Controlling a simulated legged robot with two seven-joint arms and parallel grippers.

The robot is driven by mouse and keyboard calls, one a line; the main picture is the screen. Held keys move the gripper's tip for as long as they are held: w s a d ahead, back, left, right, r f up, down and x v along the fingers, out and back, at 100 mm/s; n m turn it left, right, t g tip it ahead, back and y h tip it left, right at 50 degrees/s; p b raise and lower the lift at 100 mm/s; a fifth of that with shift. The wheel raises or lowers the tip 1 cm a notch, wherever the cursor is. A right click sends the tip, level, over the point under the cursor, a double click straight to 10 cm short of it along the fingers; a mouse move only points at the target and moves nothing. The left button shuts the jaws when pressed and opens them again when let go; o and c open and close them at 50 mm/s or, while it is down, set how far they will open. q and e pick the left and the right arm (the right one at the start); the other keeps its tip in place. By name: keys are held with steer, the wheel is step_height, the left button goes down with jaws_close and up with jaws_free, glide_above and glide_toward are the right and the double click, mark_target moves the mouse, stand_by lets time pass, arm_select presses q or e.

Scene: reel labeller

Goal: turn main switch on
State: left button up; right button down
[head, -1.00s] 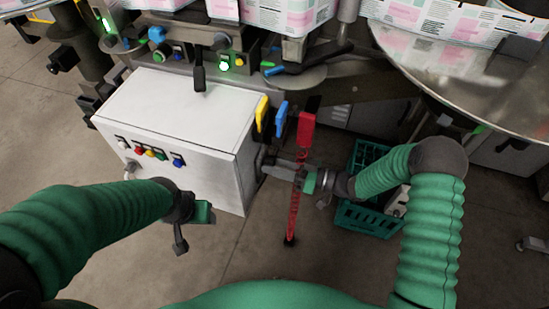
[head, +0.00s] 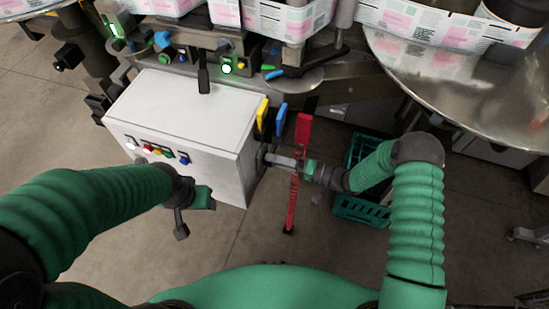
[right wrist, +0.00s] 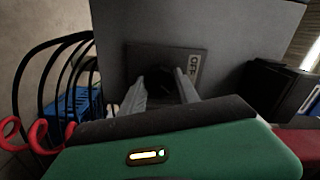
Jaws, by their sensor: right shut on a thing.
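The white cabinet (head: 215,165) stands left of centre in the head view. On its right side is the main switch (right wrist: 160,78), a dark knob on a grey plate, with an OFF label (right wrist: 194,68) beside it in the right wrist view. My right gripper (head: 268,157) reaches this side from the right. In the right wrist view its fingers (right wrist: 160,86) lie on both sides of the knob, shut on it. The knob's exact angle is too dark to tell. My left gripper (head: 188,208) hangs in front of the cabinet, apart from the switch; its jaw opening is unclear.
Several coloured buttons (head: 157,151) line the cabinet front. Yellow (head: 262,115), blue (head: 281,118) and red (head: 303,128) handles stand near its right rear. A teal crate (head: 362,212) sits on the floor behind my right arm. Above are label reels and a metal disc (head: 455,95).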

steer(key=shift+w+d+m, duration=0.15)
steer(key=shift+w+m, duration=0.05)
steer(key=shift+m, duration=0.3)
steer(key=c, duration=1.3)
jaws_free()
steer(key=o, duration=0.4)
steer(key=shift+f, duration=0.1)
